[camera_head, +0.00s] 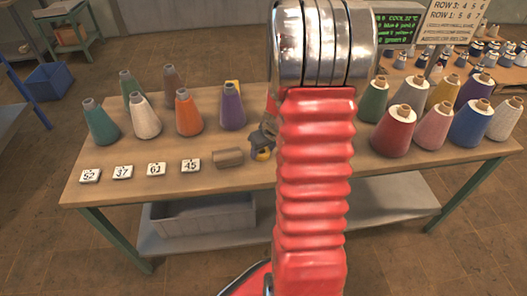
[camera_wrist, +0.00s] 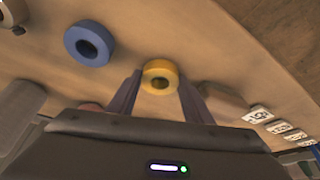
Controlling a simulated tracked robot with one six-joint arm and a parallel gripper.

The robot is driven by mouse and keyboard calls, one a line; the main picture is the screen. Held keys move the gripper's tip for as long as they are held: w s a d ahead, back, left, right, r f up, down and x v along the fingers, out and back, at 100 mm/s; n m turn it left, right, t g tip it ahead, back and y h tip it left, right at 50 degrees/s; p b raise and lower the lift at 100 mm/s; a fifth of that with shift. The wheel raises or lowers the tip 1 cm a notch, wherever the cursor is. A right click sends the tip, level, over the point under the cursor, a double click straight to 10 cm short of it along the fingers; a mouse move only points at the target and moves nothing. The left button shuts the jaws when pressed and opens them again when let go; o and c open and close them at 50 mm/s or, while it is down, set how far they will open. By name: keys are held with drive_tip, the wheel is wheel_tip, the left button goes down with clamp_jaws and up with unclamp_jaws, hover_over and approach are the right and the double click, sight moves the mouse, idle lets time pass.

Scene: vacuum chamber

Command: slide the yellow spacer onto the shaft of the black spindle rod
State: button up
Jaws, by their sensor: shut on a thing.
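The yellow spacer (camera_wrist: 160,67) is a thick ring between the two dark fingers of my gripper (camera_wrist: 158,90) in the wrist view. The fingers are shut on its sides, and its hole faces the camera. In the head view a bit of the yellow spacer (camera_head: 262,154) shows at the lower end of my gripper (camera_head: 262,142), low over the table just left of my red arm. The arm hides part of the gripper. I cannot make out the black spindle rod in either view; my arm covers the middle of the table in the head view.
A blue ring (camera_wrist: 89,43) lies on the table in the wrist view. A brown block (camera_head: 228,158) is just left of my gripper, with number tiles (camera_head: 156,169) further left. Thread cones (camera_head: 187,115) stand behind; more cones (camera_head: 393,131) stand at right.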

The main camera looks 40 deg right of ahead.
wheel_tip(320, 180, up, 10)
idle(0.5)
drive_tip(key=shift+a+f, duration=0.1)
drive_tip(key=shift+f, duration=0.05)
idle(0.3)
drive_tip(key=shift+n, duration=0.6)
drive_tip(key=w+a, duration=0.2)
drive_tip(key=a, duration=0.2)
drive_tip(key=w+a+f, duration=0.1)
drive_tip(key=w+a, duration=0.2)
drive_tip(key=a, duration=0.2)
drive_tip(key=w+a, duration=0.3)
drive_tip(key=a, duration=0.2)
drive_tip(key=shift+a+f, duration=0.1)
drive_tip(key=shift+f, duration=0.05)
drive_tip(key=w+a, duration=0.1)
drive_tip(key=a, duration=0.7)
drive_tip(key=w+a+f+n+y, duration=0.1)
drive_tip(key=w+a, duration=0.1)
drive_tip(key=a, duration=0.6)
drive_tip(key=shift+w+a, duration=0.25)
drive_tip(key=shift+a, duration=0.1)
